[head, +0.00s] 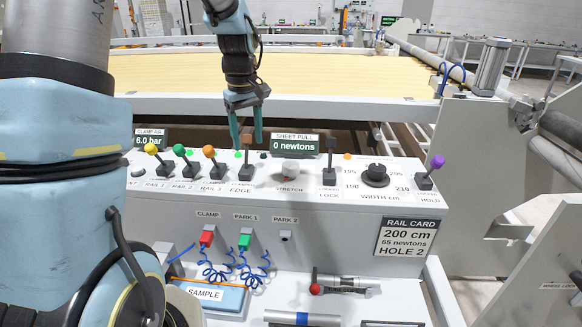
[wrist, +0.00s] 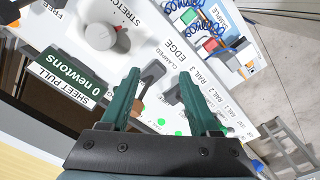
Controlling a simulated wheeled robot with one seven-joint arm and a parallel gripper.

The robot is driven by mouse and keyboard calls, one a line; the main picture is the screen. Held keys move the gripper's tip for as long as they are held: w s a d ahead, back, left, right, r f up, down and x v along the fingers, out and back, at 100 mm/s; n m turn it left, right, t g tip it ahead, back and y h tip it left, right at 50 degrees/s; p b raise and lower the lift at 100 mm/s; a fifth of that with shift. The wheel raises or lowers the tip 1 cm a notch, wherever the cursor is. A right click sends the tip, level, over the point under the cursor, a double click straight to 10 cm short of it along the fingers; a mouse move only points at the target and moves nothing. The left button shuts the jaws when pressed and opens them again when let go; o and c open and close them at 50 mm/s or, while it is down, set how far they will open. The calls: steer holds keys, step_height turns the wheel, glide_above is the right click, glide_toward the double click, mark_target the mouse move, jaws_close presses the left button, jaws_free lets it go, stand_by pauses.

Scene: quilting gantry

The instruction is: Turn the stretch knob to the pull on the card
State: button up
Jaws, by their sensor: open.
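The stretch knob (head: 290,170) is a pale grey knob on the sloped console top, above the word STRETCH. It also shows in the wrist view (wrist: 121,41), upper left, with a pointer mark on it. The sheet pull display (head: 296,145) behind it reads 0 newtons. The rail card (head: 405,237) on the console front reads 200 cm, 65 newtons, HOLE 2. My gripper (head: 247,138) is open and points down, left of the knob and above the edge lever (head: 246,168). In the wrist view my gripper (wrist: 158,78) has nothing held between its green fingers.
Rail levers with yellow, green and orange (head: 208,152) knobs stand left of the edge lever. The lock lever (head: 330,172), black width knob (head: 375,175) and purple hold lever (head: 431,172) stand to the right. A red plug (head: 207,237) and green plug (head: 245,241) sit on the console front.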

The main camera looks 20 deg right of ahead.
mark_target(291, 164)
steer(key=o, duration=0.4)
steer(key=d, duration=0.4)
steer(key=w+d+n, duration=0.1)
steer(key=d, duration=0.2)
steer(key=d+f+n, duration=0.1)
steer(key=d, duration=0.3)
steer(key=shift+w+d, duration=0.25)
steer(key=shift+d, duration=0.05)
steer(key=shift+o, duration=0.2)
step_height(291, 164, down, 11)
steer(key=p, duration=0.3)
steer(key=shift+d+r, duration=0.1)
steer(key=shift+r, duration=0.1)
steer(key=c, duration=1.4)
